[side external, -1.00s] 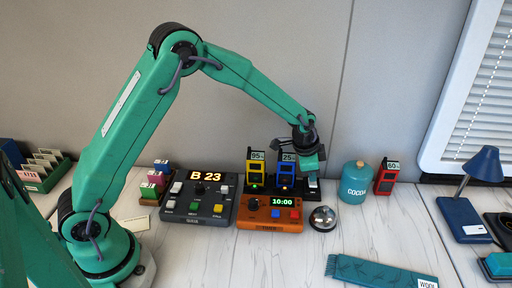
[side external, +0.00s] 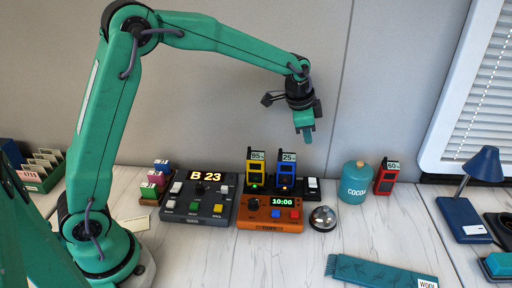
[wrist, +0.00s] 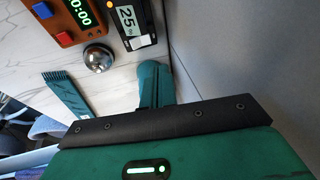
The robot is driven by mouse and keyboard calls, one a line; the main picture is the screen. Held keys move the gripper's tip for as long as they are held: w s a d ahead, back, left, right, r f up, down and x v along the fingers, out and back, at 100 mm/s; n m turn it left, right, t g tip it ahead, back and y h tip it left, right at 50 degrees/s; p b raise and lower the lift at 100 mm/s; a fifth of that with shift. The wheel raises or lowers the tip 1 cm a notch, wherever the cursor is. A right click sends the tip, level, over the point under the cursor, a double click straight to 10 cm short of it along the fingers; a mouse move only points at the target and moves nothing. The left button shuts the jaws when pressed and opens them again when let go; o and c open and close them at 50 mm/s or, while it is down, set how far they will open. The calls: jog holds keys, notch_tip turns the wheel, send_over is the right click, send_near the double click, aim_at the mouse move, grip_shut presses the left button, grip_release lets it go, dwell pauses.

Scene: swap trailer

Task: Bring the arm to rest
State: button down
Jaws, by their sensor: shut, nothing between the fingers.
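My gripper (side external: 307,135) is shut and empty. It hangs in the air, pointing down, above the right end of the charging dock and clear of everything below it. In the wrist view its green fingers (wrist: 154,85) are together with nothing between them. My arm is raised and bent, reaching to the right from its base at the left. A yellow handset (side external: 255,171) marked 95 and a blue handset (side external: 287,170) marked 25 stand in the black dock (side external: 313,190). A red handset (side external: 386,178) marked 60 stands apart to the right.
A grey console (side external: 198,203) reading B 23 and an orange timer (side external: 270,213) reading 10:00 stand below my arm. A bell (side external: 323,218), a teal cocoa canister (side external: 354,182), a teal wool scarf (side external: 380,273) and a blue lamp (side external: 480,180) lie rightward. The air around my gripper is free.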

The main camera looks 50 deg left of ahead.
jog(key=shift+a+r, duration=0.15)
jog(key=shift+r, duration=0.3)
jog(key=shift+s, duration=0.1)
jog(key=s+a+r+n+t, duration=0.1)
jog(key=s+a+r+n, duration=0.1)
jog(key=s+r, duration=0.35)
jog(key=s+a+r+n, duration=0.2)
jog(key=s+r, duration=0.1)
jog(key=s, duration=0.6)
jog(key=s+a+f+n+t, duration=0.1)
jog(key=s+n, duration=0.3)
jog(key=s, duration=1.2)
jog(key=shift+s+a+f+n, duration=0.25)
jog(key=shift+a+f+n, duration=0.05)
jog(key=shift+f, duration=0.1)
